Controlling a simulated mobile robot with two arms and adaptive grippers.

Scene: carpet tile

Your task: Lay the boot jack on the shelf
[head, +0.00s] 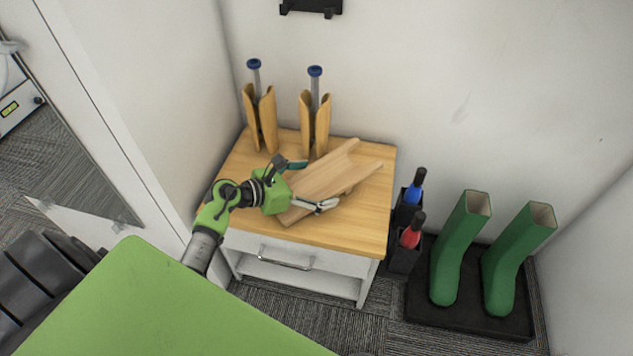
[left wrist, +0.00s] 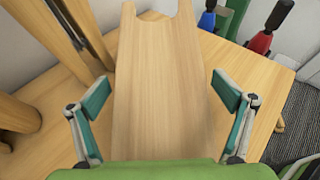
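The boot jack (head: 325,180) is a pale wooden board with a V-shaped notch at its far end. It lies at a slant on the wooden top of the white cabinet (head: 232,223), with its notched end toward the upper right. In the left wrist view the boot jack (left wrist: 162,80) runs between the fingers. My left gripper (head: 313,184) is open around its near part, one finger beside each long edge, with small gaps showing. Below the cabinet's drawer is an open lower shelf (head: 300,278), bare where it shows.
Two wooden boot trees (head: 262,118) (head: 315,122) with blue knobs stand behind the boot jack. Green boots (head: 459,250) stand on a black tray (head: 470,316). A wall is at left.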

